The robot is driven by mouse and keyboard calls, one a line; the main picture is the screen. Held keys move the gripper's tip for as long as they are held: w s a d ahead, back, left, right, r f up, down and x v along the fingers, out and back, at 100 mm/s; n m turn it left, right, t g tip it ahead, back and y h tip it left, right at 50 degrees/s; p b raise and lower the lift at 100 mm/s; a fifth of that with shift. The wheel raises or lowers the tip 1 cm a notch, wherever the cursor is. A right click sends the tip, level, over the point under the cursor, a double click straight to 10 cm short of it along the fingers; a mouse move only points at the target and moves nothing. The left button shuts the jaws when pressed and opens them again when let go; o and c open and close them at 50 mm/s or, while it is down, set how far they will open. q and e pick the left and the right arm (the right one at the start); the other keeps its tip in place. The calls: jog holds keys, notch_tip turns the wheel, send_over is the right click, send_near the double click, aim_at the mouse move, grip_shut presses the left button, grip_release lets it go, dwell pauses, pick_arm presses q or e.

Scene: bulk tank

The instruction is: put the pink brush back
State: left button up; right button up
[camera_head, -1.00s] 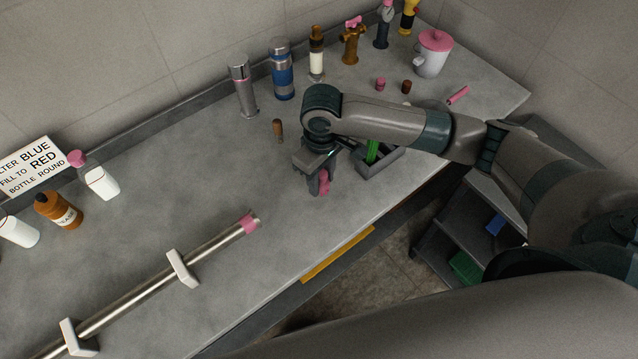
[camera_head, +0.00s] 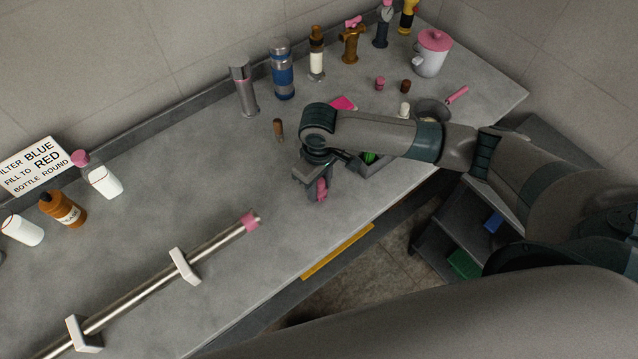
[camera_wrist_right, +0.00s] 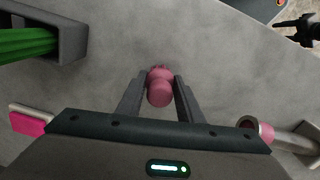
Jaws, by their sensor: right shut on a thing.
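My right gripper (camera_head: 318,190) is shut on a pink knobbed thing (camera_head: 322,188), which appears to be the pink brush. In the right wrist view the pink brush (camera_wrist_right: 160,88) sits between the two fingers (camera_wrist_right: 158,100), above the grey worktop; any bristles are hidden. An open grey tray (camera_head: 383,166) lies just right of the gripper, partly behind my arm. A green-bristled thing (camera_head: 369,156) is in it, and it also shows in the right wrist view (camera_wrist_right: 25,42). A small dark claw, probably my left gripper (camera_wrist_right: 302,30), is at the right wrist view's upper right.
A steel pipe (camera_head: 210,246) with a pink end lies on white supports at left. A pink flat tool (camera_head: 344,103), a small brown-handled thing (camera_head: 278,129) and a dark bowl (camera_head: 432,109) are behind my arm. Bottles line the wall.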

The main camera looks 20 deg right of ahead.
aim_at(319, 181)
jog(key=shift+f, duration=0.1)
jog(key=o, duration=1.1)
jog(key=shift+c, duration=0.2)
notch_tip(319, 181, up, 12)
jog(key=b, duration=0.3)
